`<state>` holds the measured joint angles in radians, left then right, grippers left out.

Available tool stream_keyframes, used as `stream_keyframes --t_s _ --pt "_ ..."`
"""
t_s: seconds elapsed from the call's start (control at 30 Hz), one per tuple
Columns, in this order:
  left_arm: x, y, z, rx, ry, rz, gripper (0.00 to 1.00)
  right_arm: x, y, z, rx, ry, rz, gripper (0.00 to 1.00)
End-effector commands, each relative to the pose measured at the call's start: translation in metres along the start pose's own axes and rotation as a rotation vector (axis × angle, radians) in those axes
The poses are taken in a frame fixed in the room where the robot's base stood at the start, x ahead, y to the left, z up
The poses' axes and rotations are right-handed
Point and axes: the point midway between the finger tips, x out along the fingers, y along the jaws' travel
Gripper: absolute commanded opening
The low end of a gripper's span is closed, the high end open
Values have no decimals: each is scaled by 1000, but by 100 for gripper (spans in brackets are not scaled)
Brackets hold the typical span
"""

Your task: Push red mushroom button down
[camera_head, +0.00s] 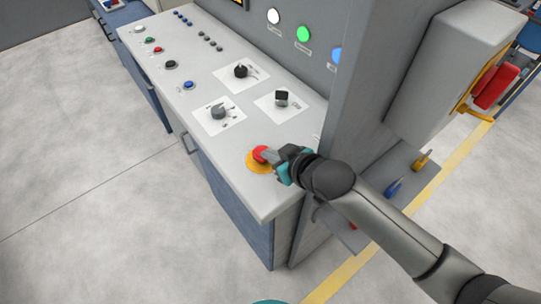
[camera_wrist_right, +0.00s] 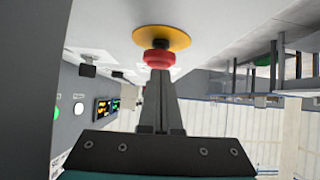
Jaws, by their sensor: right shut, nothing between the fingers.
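The red mushroom button (camera_head: 261,153) sits on a round yellow plate (camera_head: 257,167) near the front right corner of the grey console top. My right gripper (camera_head: 272,156) is shut and empty, with its fingertips right at the button. In the right wrist view the red button (camera_wrist_right: 158,58) and its yellow plate (camera_wrist_right: 162,38) lie straight ahead of the shut fingers (camera_wrist_right: 157,75). The fingertips overlap the button's face there; I cannot tell whether they press it or how far down it is. My left gripper is not in view.
A grey panel wall (camera_head: 370,80) rises just behind my right gripper. Open floor (camera_head: 80,180) lies to the left.

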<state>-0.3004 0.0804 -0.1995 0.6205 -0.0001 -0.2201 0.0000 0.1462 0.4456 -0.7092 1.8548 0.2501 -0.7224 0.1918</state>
Motion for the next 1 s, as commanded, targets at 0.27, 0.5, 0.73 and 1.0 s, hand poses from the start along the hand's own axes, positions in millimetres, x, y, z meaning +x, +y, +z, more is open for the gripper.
stream_keyframes --t_s 0.27,0.5,0.73,1.0 --pt "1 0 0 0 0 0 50 3 0 2 -1 2 0 0" --pt "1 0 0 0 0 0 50 5 0 6 0 0 0 0" --pt "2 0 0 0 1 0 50 17 -1 20 2 -1 -1 0" --pt "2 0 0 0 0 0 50 17 -2 23 2 -10 -2 0"
